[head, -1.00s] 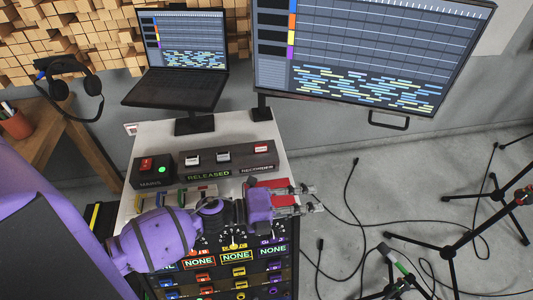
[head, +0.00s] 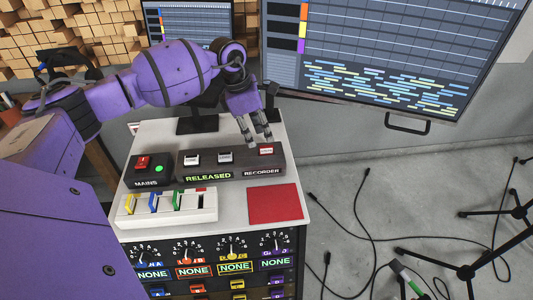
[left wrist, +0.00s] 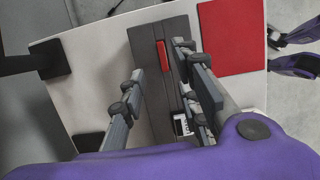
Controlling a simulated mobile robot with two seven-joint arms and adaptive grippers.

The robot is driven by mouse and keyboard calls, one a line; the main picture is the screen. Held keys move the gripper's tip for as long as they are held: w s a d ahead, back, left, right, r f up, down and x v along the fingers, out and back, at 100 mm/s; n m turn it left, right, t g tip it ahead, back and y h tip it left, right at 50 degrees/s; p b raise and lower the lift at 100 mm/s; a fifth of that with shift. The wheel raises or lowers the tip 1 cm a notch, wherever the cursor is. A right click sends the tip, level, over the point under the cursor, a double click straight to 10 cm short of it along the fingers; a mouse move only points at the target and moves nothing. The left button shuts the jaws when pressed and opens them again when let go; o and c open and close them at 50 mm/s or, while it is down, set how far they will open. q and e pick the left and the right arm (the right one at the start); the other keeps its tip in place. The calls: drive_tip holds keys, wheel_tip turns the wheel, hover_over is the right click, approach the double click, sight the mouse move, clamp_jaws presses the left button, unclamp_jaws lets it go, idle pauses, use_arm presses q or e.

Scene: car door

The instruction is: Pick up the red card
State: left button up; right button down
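The red card (head: 275,203) lies flat on the white top of the console, near its front right edge. It also shows at the upper right in the left wrist view (left wrist: 228,35). My left gripper (head: 259,141) points down over the box labelled RECORDER, behind the card and apart from it. In the left wrist view its fingers (left wrist: 161,62) are spread, with nothing held between them. My right gripper (left wrist: 272,53) shows partly at the right edge of the left wrist view, its two fingers apart beside the card; it is not seen in the head view.
A dark control box (head: 207,165) and a MAINS box (head: 147,169) stand behind the card. A white slider unit (head: 167,208) is to its left. A large monitor (head: 385,60) hangs behind. Cables and stands (head: 466,270) occupy the floor at right.

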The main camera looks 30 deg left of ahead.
sight(266, 146)
use_arm(q)
drive_tip(key=x, duration=0.5)
drive_tip(key=shift+d+f+p, duration=0.1)
drive_tip(key=shift+d+p, duration=0.2)
drive_tip(key=shift+d, duration=0.1)
clamp_jaws()
